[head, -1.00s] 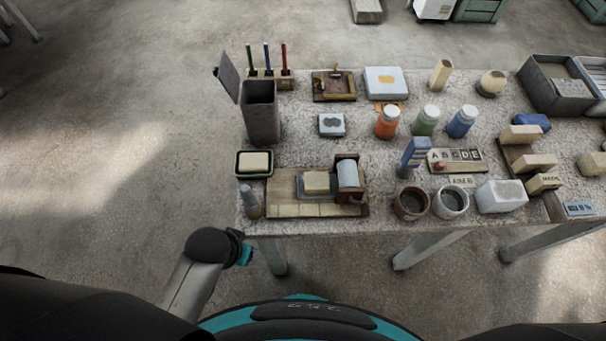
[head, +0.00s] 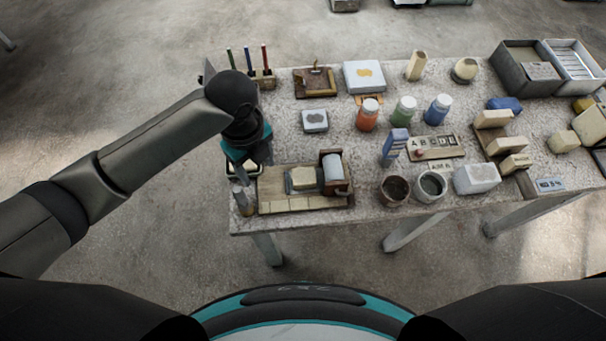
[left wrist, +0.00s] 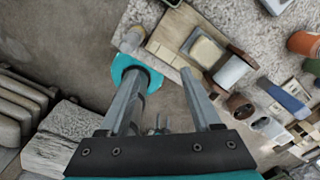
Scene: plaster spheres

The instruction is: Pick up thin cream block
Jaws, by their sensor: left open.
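Several cream blocks are in view, and I cannot tell for sure which one is the thin cream block. One cream block (head: 302,179) lies on the wooden board (head: 275,207) at the table's front left; it also shows in the left wrist view (left wrist: 207,50). Several more cream blocks (head: 493,118) rest on a dark wooden rack at the right. My left gripper (head: 241,178) is open and empty above the table's left edge, left of the board. My right gripper is not in view.
A white roller (head: 333,167) stands at the board's right end. A small bottle (head: 244,201) is close below my left gripper. Pen holder (head: 264,79), jars (head: 367,115) and two cups (head: 431,186) crowd the table. Open floor lies left of the table.

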